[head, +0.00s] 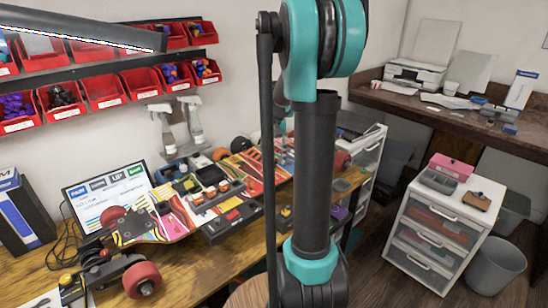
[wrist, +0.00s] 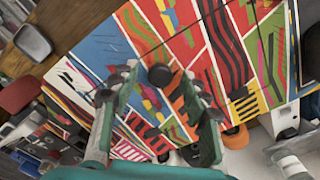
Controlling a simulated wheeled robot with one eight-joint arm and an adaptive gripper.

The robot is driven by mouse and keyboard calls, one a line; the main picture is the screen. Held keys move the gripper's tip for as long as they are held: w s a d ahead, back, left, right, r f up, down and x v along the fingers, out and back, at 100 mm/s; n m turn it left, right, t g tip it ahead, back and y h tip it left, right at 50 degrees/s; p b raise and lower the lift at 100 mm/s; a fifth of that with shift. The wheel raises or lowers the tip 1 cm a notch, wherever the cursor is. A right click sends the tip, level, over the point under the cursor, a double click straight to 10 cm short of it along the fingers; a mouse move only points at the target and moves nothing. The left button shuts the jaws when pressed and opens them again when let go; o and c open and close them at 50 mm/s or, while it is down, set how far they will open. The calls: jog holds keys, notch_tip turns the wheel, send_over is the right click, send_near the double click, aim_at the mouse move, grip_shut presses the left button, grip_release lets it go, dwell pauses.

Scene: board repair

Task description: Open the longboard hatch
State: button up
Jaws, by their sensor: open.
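The longboard (head: 172,226) lies on the wooden workbench in the head view, its deck brightly patterned in red, yellow, blue and white. Its patterned surface (wrist: 98,52) fills much of the wrist view. A round black knob (wrist: 160,76) stands on this surface, and the hatch outline around it is hard to make out. My gripper (wrist: 159,80) is open, with one green finger on each side of the knob. Whether the fingers touch the knob or the surface, I cannot tell. In the head view my arm covers the middle of the longboard, and the fingers are not clearly visible.
Black trays (head: 215,196) with small parts stand in front of the deck. Spray bottles (head: 163,130) stand behind it, below red bins (head: 106,91) on the wall.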

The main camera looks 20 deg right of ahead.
grip_shut()
jog(key=shift+r, duration=0.15)
dwell(0.4)
